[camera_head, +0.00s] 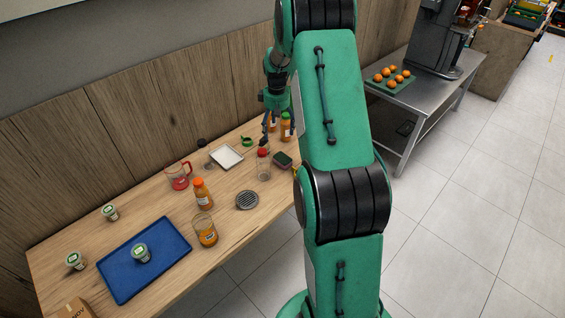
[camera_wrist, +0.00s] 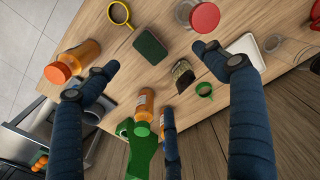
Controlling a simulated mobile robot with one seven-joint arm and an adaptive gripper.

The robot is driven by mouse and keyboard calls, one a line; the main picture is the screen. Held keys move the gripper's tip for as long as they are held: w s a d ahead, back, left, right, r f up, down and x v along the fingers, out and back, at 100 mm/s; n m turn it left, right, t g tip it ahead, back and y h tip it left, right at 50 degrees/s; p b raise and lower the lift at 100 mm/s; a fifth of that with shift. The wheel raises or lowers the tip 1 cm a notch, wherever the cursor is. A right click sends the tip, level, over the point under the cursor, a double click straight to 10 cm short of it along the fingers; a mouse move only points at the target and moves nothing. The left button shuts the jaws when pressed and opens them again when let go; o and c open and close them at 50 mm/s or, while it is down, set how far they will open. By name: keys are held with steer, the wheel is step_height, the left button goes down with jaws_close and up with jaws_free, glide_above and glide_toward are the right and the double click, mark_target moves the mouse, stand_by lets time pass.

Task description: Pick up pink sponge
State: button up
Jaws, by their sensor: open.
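I see no plainly pink sponge in either view. A dark green rounded block, possibly a sponge seen from its green side, lies flat on the wooden table (camera_head: 90,200); this green block (camera_head: 283,159) is near the table's right part and also shows in the wrist view (camera_wrist: 150,46). My gripper (camera_head: 268,132) is over the far right part of the table, partly hidden by my arm. In the wrist view its fingers (camera_wrist: 158,78) are spread apart with nothing held. The block lies beyond the fingertips, apart from them.
Around the gripper stand orange juice bottles (camera_wrist: 78,60), a red-lidded jar (camera_wrist: 205,17), a small green ring-like item (camera_wrist: 204,90), a dark patterned item (camera_wrist: 184,76) and a white tray (camera_wrist: 244,47). A blue tray (camera_head: 120,283) lies at the left. The wooden wall backs the table.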

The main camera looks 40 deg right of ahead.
glide_above(284, 156)
step_height(284, 156, down, 6)
steer(key=r, duration=0.1)
steer(key=shift+s+f, duration=0.1)
steer(key=shift+f, duration=0.15)
steer(key=shift+f+b, duration=1)
steer(key=shift+f, duration=3.3)
steer(key=shift+f+b, duration=0.95)
steer(key=shift+f, duration=1.65)
steer(key=shift+c, duration=0.3)
steer(key=c, duration=0.8)
